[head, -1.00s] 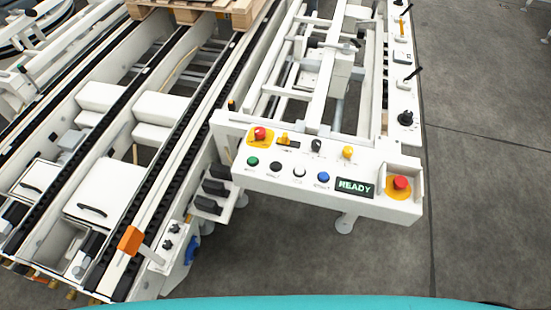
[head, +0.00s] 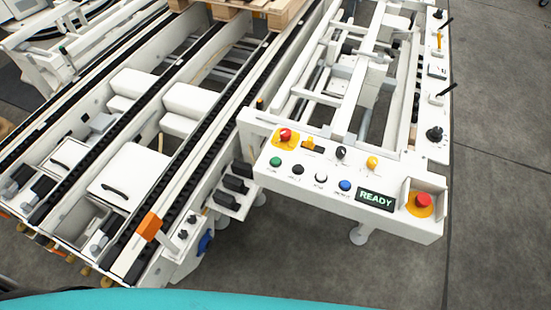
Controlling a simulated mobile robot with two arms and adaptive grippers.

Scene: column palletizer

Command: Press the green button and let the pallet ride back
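The green button (head: 276,161) sits at the left end of the lower button row on the white control panel (head: 300,187). Black, white and blue buttons follow to its right. The panel's display (head: 376,199) reads READY. A wooden pallet (head: 262,10) shows at the top edge, on the far part of the conveyor; most of it is cut off by the frame. Neither of my grippers is in view, and nothing touches the panel.
Red emergency stops stand at the panel's upper left (head: 286,134) and right end (head: 423,200). The chain conveyor (head: 180,159) fills the left side, with an orange-topped post (head: 149,226) at its near end. Grey floor (head: 500,200) is clear at right.

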